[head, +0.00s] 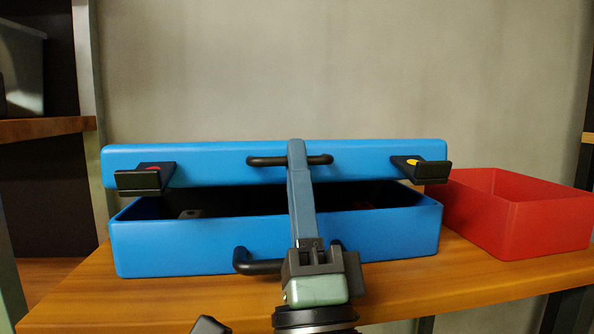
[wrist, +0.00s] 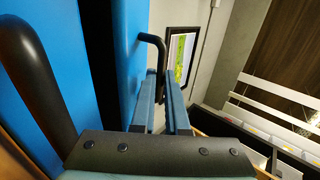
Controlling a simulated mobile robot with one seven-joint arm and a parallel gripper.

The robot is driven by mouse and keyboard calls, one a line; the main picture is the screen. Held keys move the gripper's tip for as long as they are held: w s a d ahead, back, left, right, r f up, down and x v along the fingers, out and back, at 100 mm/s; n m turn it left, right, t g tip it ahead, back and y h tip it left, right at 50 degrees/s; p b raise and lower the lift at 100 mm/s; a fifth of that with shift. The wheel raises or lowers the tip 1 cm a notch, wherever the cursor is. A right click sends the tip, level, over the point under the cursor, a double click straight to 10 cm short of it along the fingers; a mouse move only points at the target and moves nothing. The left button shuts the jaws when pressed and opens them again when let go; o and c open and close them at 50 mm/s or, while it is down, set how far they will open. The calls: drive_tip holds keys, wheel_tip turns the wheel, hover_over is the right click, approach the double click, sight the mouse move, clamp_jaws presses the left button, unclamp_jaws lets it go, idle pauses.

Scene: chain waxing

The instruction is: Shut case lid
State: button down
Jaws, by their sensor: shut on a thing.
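The blue case (head: 190,247) stands on a wooden shelf with a black handle (head: 255,262) on its front. Its blue lid (head: 215,160) is partly raised, leaving a dark gap above the front wall. The lid has a black handle (head: 265,161) and two dark latches, the left (head: 140,180) with a red mark and the right (head: 430,170) with a yellow mark. My gripper (head: 296,152) reaches up across the front of the case and is shut on the lid handle. In the wrist view the fingers (wrist: 166,78) meet the lid handle (wrist: 150,40); their tips partly hide it.
A red open box (head: 535,225) stands close to the right side of the case. The wooden shelf (head: 70,295) has bare room at the left and front. A wall is behind the case. A small grey thing (head: 190,213) shows inside the case.

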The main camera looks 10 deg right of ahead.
drive_tip(key=c, duration=1.2)
unclamp_jaws()
drive_tip(key=shift+w, duration=0.1)
drive_tip(key=shift+c, duration=0.2)
drive_tip(key=b+v, duration=0.6)
drive_tip(key=v, duration=0.7)
